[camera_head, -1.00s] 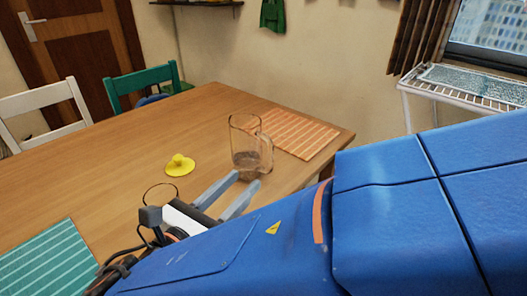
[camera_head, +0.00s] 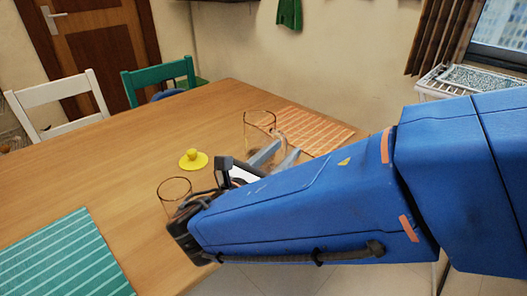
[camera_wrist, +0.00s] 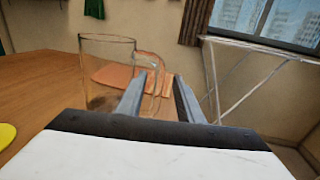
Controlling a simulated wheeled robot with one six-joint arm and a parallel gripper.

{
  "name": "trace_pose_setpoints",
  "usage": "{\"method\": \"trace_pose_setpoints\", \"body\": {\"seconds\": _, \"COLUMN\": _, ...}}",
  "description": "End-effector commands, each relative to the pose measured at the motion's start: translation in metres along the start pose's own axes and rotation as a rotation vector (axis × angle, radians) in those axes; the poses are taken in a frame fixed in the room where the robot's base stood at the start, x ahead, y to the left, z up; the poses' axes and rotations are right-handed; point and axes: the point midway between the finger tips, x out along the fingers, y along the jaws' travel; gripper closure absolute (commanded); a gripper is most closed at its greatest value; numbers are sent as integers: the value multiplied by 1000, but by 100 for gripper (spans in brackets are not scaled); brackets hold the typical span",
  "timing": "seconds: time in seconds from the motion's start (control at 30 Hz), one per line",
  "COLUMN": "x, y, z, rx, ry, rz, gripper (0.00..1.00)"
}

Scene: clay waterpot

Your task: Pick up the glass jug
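The clear glass jug (camera_head: 258,120) stands upright on the wooden table near its right-hand end. Its lower part is hidden behind my arm in the head view. In the wrist view the jug (camera_wrist: 105,75) is left of centre, with its handle (camera_wrist: 155,63) pointing right. My gripper (camera_head: 287,148) is open and empty, close to the handle side. In the wrist view my gripper (camera_wrist: 160,78) has its left finger overlapping the handle, which shows partly in the gap between the fingers. I cannot tell whether they touch.
A yellow lid-like piece (camera_head: 193,159) and a second clear glass (camera_head: 174,188) are on the table (camera_head: 110,165) to the left. An orange striped mat (camera_head: 315,130) lies behind the jug, a teal mat (camera_head: 65,260) at front left. Chairs stand along the far side.

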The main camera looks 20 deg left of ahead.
Motion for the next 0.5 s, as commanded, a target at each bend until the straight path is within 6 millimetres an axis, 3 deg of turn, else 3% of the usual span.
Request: {"method": "trace_pose_setpoints", "body": {"seconds": 0.5, "x": 49, "y": 1, "z": 2, "rx": 0, "ry": 0, "rz": -2, "gripper": 67}}
